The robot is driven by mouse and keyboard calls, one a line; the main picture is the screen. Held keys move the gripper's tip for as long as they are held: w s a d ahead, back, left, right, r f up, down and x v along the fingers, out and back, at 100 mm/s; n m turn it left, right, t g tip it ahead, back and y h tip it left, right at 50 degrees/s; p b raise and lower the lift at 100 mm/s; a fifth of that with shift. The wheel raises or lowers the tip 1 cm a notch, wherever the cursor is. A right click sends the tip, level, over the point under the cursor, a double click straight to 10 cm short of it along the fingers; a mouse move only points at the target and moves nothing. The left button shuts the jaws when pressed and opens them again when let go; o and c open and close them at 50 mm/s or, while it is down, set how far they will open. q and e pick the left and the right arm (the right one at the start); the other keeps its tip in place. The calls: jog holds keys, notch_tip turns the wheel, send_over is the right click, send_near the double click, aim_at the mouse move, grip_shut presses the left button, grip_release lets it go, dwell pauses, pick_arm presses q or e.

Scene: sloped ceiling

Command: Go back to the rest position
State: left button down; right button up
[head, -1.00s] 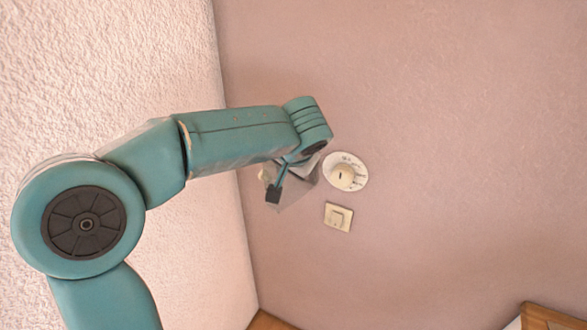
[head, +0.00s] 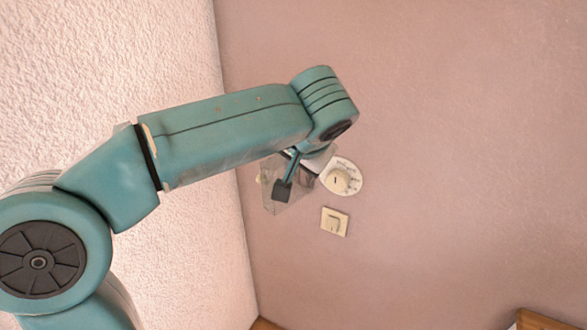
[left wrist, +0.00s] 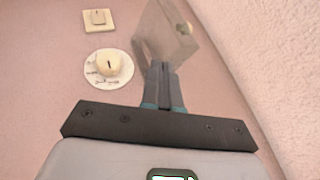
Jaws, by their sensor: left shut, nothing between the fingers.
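My left gripper (head: 284,190) is in front of the pinkish wall, just left of the round dial in the head view. In the left wrist view the left gripper (left wrist: 164,72) has its two fingers together, with nothing seen between them. A clear panel (left wrist: 165,38) shows beyond the fingertips. In the head view this clear panel (head: 298,192) is partly hidden by the gripper, and I cannot tell whether they touch. A small pale round thing (head: 262,179) shows at its left side. My right gripper is in neither view.
A white dial plate with a cream knob (head: 338,180) and a square cream switch (head: 334,222) are on the wall. The dial (left wrist: 108,67) lies left of the fingers in the left wrist view. A rough white surface (head: 150,70) is at the left. A wooden edge (head: 540,321) shows lower right.

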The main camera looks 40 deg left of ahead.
pick_arm(q)
jog(key=shift+s+r, duration=0.25)
jog(key=shift+r, duration=0.05)
jog(key=w+d+f+m+g+h, duration=0.15)
jog(key=d+f, duration=0.35)
jog(key=f, duration=0.5)
jog(key=d+f+m+h, duration=0.1)
jog(key=d+f+h, duration=0.3)
jog(key=f, duration=0.7)
jog(key=d+f+m+g+h, duration=0.1)
jog(key=d+f+m+h, duration=0.1)
jog(key=d+f, duration=0.6)
jog(key=s+d+f+n+h, duration=0.1)
jog(key=s+d+f+n, duration=0.1)
jog(key=s+f, duration=0.6)
jog(key=s+d+f+n+g+h, duration=0.1)
jog(key=s+d+f+n, duration=0.1)
jog(key=s+f, duration=0.6)
notch_tip(320, 180, down, 5)
jog(key=shift+s+d+r+h, duration=0.1)
jog(key=shift+s+d+h, duration=0.1)
jog(key=shift+d+h, duration=0.2)
